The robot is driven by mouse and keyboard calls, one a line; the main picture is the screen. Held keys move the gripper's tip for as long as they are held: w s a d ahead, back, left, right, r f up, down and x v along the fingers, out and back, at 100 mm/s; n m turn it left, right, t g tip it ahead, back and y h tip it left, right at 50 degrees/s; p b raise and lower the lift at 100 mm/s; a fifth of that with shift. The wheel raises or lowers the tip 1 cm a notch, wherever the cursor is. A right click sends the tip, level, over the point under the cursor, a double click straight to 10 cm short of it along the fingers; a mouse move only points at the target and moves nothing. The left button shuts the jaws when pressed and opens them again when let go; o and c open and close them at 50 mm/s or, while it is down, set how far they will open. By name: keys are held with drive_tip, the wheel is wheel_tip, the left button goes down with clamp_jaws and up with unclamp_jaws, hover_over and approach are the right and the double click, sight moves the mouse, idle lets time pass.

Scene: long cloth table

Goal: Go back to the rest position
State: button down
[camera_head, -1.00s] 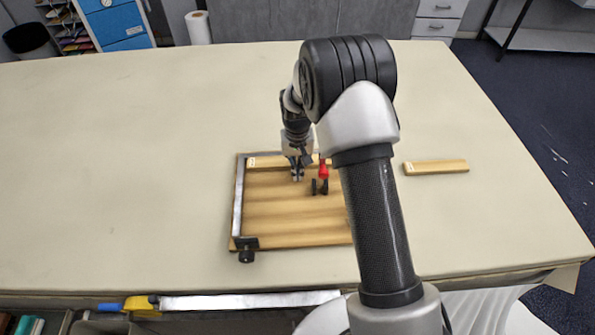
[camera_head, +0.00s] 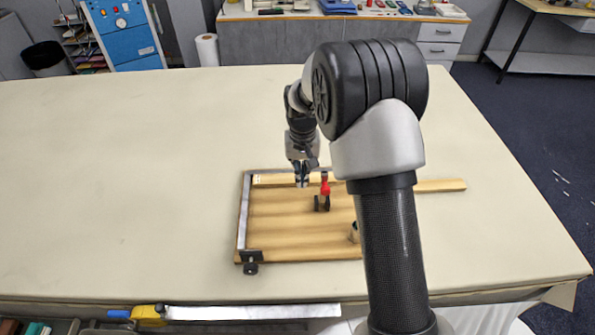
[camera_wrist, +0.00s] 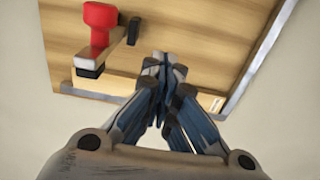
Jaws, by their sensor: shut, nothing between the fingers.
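My gripper (camera_head: 302,182) is shut and empty, above the far edge of a wooden board in the head view. In the wrist view its fingertips (camera_wrist: 162,58) meet in front of the board. The wooden board (camera_head: 280,228) lies on the table with a metal strip (camera_head: 243,212) along its left side and a black clamp (camera_head: 252,262) at its near left corner. A red-handled clamp (camera_head: 325,185) stands on the board, right of my gripper; it also shows in the wrist view (camera_wrist: 100,25). My arm hides the board's right part.
The long cloth table (camera_head: 130,170) is clear on the left. A wooden strip (camera_head: 440,186) lies to the right, partly behind my arm. A yellow and blue tool (camera_head: 148,315) is at the near edge. A paper roll (camera_head: 207,50) and drawers stand beyond the table.

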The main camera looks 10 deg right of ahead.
drive_tip(key=shift+w, duration=0.15)
drive_tip(key=s+r+n+t, duration=0.1)
drive_tip(key=s+r, duration=0.5)
drive_tip(key=r, duration=0.3)
drive_tip(key=s+r+t, duration=0.1)
drive_tip(key=s+r, duration=0.6)
drive_tip(key=r, duration=0.1)
drive_tip(key=s+r+n+t+b, duration=0.1)
drive_tip(key=s+r+t, duration=0.1)
drive_tip(key=s, duration=1.7)
drive_tip(key=shift+a+r+t+b, duration=0.3)
drive_tip(key=shift+a, duration=0.15)
